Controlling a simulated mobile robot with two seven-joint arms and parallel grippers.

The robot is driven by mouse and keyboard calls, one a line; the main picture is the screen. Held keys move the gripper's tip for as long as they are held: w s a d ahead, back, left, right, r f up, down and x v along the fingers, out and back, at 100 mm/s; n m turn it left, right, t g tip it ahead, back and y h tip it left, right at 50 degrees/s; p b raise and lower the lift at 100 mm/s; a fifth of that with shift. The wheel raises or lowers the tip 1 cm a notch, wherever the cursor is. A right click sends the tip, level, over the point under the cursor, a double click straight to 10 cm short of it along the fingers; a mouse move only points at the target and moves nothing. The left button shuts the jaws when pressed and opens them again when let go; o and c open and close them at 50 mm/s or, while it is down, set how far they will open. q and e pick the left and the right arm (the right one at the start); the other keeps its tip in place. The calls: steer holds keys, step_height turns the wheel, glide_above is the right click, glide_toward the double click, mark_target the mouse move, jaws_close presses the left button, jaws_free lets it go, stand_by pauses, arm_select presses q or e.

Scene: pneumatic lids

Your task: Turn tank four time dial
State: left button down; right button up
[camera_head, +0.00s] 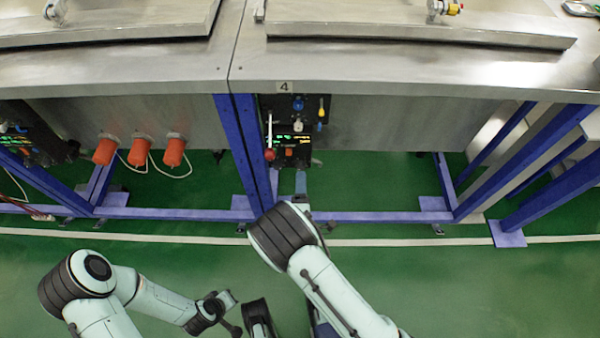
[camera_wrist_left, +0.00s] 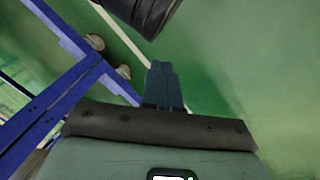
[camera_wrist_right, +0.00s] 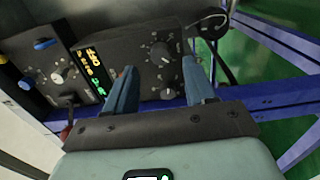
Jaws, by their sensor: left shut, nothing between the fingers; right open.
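Tank four's control panel (camera_head: 313,105) hangs below a plate marked 4 (camera_head: 284,87). It carries a lit display, knobs and a red-tipped lever. The right wrist view shows a round black dial (camera_wrist_right: 160,52) with pale marks around it and a smaller knob (camera_wrist_right: 168,93) below. I cannot read which one is the time dial. My right gripper (camera_wrist_right: 160,84) is open and faces this panel, with the dials between its fingers in the picture; no contact is visible. My left gripper (camera_wrist_left: 162,84) is shut and empty over the green floor, away from the panel.
A blue frame post (camera_head: 240,140) stands just left of the panel. Steel tanks and lids (camera_head: 420,70) overhang it. Orange plugs (camera_head: 142,150) with white cords hang at the left. The green floor (camera_head: 480,290) at the front right is clear.

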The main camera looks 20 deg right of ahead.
mark_target(301, 168)
arm_select(q)
steer(key=shift+w+a+f+t+b, duration=0.15)
steer(key=shift+w+a+f+b, duration=0.1)
steer(key=shift+w, duration=0.15)
steer(key=shift+w+a+f+t+b, duration=0.1)
steer(key=shift+w+a+f+t, duration=0.1)
steer(key=shift+w, duration=0.2)
arm_select(e)
steer(key=shift+x, duration=2.25)
steer(key=shift+c, duration=0.3)
jaws_close()
